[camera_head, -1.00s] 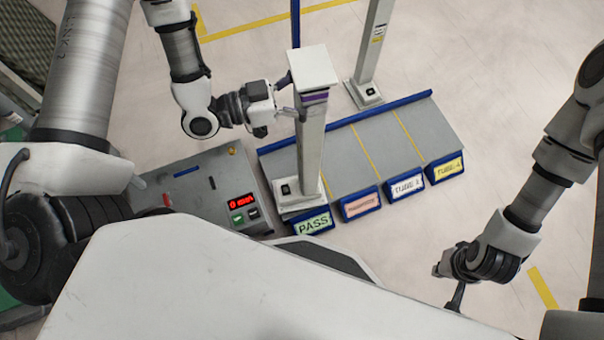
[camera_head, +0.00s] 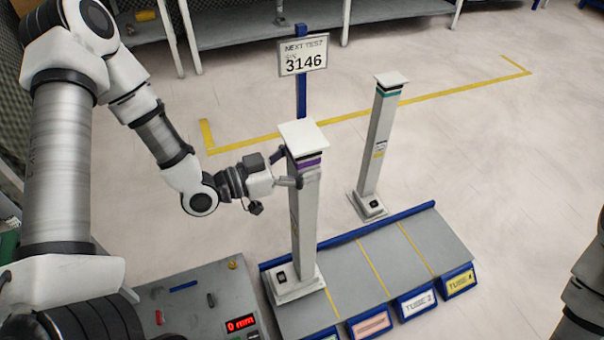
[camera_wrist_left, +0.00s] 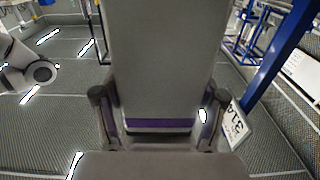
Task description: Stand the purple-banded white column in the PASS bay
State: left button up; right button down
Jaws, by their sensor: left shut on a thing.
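The purple-banded white column (camera_head: 305,220) stands upright at the left end of the grey rack, its square base (camera_head: 296,284) over the leftmost bay. I cannot tell whether the base rests on the bay floor. My left gripper (camera_head: 290,168) is shut on the column's upper part, near the purple band. In the left wrist view the fingers lie on both sides of the column (camera_wrist_left: 165,60), by its purple band (camera_wrist_left: 160,125). The PASS label is mostly cut off at the bottom edge of the head view. My right gripper is out of view.
A second white column (camera_head: 380,140) with a teal band stands behind the rack's blue rear rail (camera_head: 350,235). A sign reading 3146 (camera_head: 303,56) stands on a blue post behind. A grey console (camera_head: 190,305) showing 0 mm is left of the rack. Other bays look empty.

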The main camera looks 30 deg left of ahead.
pick_arm(q)
notch_tip(320, 180, down, 5)
jog(key=shift+r+b, duration=0.15)
jog(key=shift+b, duration=0.65)
jog(key=o, duration=1.8)
